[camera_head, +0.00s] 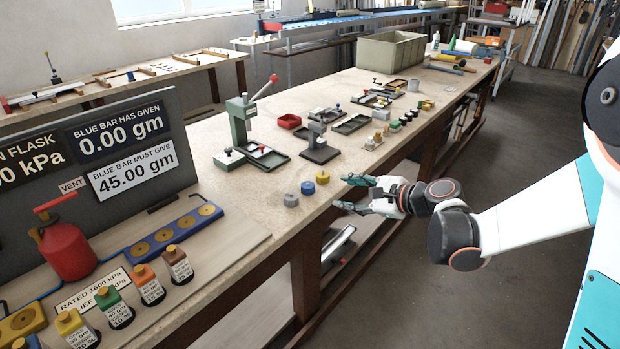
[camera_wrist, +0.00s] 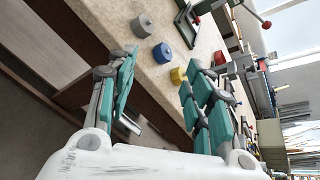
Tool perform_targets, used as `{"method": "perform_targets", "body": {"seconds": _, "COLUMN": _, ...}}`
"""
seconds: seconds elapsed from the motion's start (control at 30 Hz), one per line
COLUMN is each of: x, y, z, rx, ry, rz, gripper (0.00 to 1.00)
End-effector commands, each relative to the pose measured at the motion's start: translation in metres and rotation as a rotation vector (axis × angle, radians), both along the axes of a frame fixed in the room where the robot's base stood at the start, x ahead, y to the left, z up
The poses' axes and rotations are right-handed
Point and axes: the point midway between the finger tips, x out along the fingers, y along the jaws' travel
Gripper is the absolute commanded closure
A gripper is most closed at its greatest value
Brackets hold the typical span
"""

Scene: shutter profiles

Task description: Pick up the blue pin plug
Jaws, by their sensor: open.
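The blue pin plug (camera_head: 307,188) is a short blue cylinder standing on the bench near its front edge. It stands between a grey plug (camera_head: 291,200) and a yellow plug (camera_head: 322,177). In the wrist view the blue plug (camera_wrist: 162,53) shows beyond the fingertips, between the grey plug (camera_wrist: 143,26) and the yellow plug (camera_wrist: 178,76). My gripper (camera_head: 356,194) is open and empty, with teal fingers apart. It is off the bench's front edge, to the right of the plugs and touching none of them. The fingers also show in the wrist view (camera_wrist: 160,62).
A grey press (camera_head: 318,145) stands behind the plugs, with a larger lever press (camera_head: 243,120) further left. A sign board (camera_head: 85,180), red flask (camera_head: 65,245) and labelled bottles (camera_head: 145,280) stand at left. The bench around the plugs is clear.

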Motion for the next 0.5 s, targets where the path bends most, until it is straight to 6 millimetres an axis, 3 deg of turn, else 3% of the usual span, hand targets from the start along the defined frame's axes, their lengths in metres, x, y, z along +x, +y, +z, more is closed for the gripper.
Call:
{"method": "perform_targets", "body": {"seconds": 0.2, "x": 0.037, "y": 0.002, "z": -0.038, "rx": 0.329, "ry": 0.135, "rz": -0.072, "gripper": 0.53}}
{"method": "perform_targets", "body": {"seconds": 0.5, "x": 0.056, "y": -0.004, "z": -0.080, "rx": 0.677, "ry": 0.291, "rz": -0.109, "gripper": 0.53}}
